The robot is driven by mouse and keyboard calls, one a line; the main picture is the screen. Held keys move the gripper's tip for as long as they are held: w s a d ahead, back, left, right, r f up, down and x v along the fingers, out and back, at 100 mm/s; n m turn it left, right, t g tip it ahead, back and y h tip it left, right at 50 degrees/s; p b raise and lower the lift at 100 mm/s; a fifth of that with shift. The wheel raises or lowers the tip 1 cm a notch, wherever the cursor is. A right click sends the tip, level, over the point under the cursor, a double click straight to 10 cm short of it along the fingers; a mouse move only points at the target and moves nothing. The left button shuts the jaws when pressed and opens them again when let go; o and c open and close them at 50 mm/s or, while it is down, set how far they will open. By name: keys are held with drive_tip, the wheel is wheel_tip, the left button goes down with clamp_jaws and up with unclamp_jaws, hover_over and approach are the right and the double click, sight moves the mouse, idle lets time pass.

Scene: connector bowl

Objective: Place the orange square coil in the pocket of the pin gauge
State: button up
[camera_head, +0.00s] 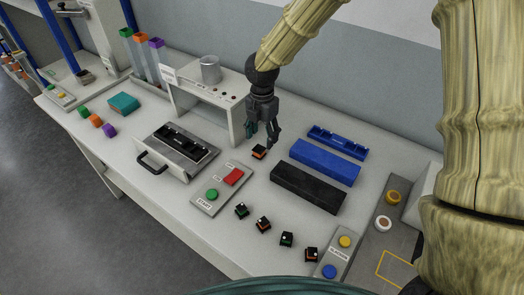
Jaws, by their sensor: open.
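A small black block with orange on it (259,152), which looks like an orange square coil, sits on the white table just below my gripper. My gripper (262,138) points down with its fingers apart around empty space. It is close to this block, but I cannot tell whether a finger touches it. Other similar blocks with orange, one (263,224) and another (311,255), sit in the front row. A grey fixture (193,160) with a black handle and dark recesses stands left of my gripper; I cannot tell whether it is the pin gauge.
A white stand (188,95) carrying a metal cylinder (210,69) is close behind my gripper's left. A button panel (218,195) lies in front. Blue (325,163) and black (308,188) long blocks lie to the right. Green-marked blocks (242,211) share the front row.

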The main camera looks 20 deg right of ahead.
sight(259, 148)
drive_tip(key=shift+a+f+p, duration=0.25)
drive_tip(key=shift+f+p, duration=0.15)
drive_tip(key=shift+f, duration=0.75)
drive_tip(key=shift+a+f+p, duration=0.25)
drive_tip(key=shift+f+p, duration=0.15)
drive_tip(key=shift+f, duration=1.35)
drive_tip(key=c, duration=1.2)
drive_tip(key=shift+r, duration=0.1)
